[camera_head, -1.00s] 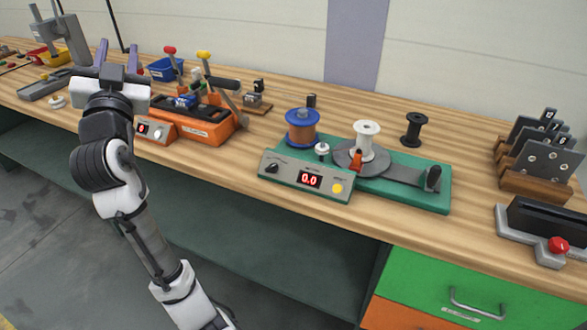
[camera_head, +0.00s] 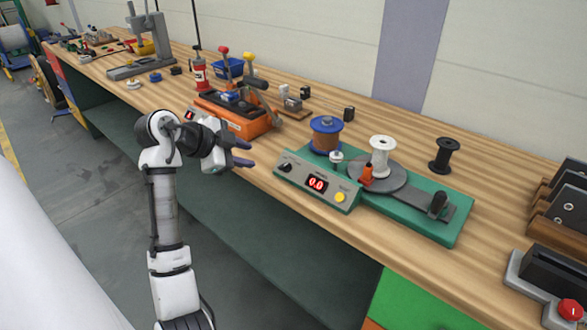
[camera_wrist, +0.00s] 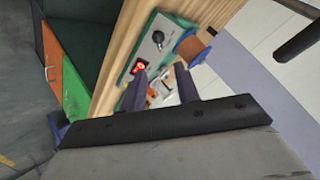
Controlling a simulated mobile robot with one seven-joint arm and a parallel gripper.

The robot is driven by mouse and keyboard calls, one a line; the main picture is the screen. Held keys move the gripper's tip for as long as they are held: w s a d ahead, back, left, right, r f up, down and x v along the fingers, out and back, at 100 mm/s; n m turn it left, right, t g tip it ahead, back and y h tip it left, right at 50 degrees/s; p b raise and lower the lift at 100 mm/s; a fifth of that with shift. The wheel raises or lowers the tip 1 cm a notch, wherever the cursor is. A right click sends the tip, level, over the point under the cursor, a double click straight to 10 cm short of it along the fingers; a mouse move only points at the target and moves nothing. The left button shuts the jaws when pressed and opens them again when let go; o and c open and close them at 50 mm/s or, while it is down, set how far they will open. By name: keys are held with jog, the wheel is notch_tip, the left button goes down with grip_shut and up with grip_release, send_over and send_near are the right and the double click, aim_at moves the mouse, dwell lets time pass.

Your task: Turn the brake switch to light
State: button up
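The brake switch appears to be the black knob (camera_head: 288,167) at the left end of the grey control panel (camera_head: 330,199) on the green winder; its label is too small to read. The knob shows in the wrist view (camera_wrist: 158,38) too, beyond the fingertips. My gripper (camera_head: 247,153) is left of the panel, over the bench's front edge, pointing right towards the knob with a gap between. Its two dark fingers are apart and empty, as the wrist view (camera_wrist: 160,80) shows. I cannot tell the knob's setting.
A copper-coloured spool with blue flanges (camera_head: 326,134) stands behind the panel. A white spool (camera_head: 382,156) stands on the winder's grey disc, beside an orange piece (camera_head: 366,174). An orange machine (camera_head: 232,117) is behind and left of my gripper. A black spool (camera_head: 444,154) stands farther right.

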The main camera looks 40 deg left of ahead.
aim_at(283, 166)
jog(key=p+x, duration=0.3)
jog(key=x, duration=1)
jog(key=shift+w+f+p, duration=0.15)
jog(key=shift+f+p, duration=0.2)
jog(key=shift+f, duration=0.1)
jog(key=shift+c, duration=0.3)
jog(key=c, duration=0.6)
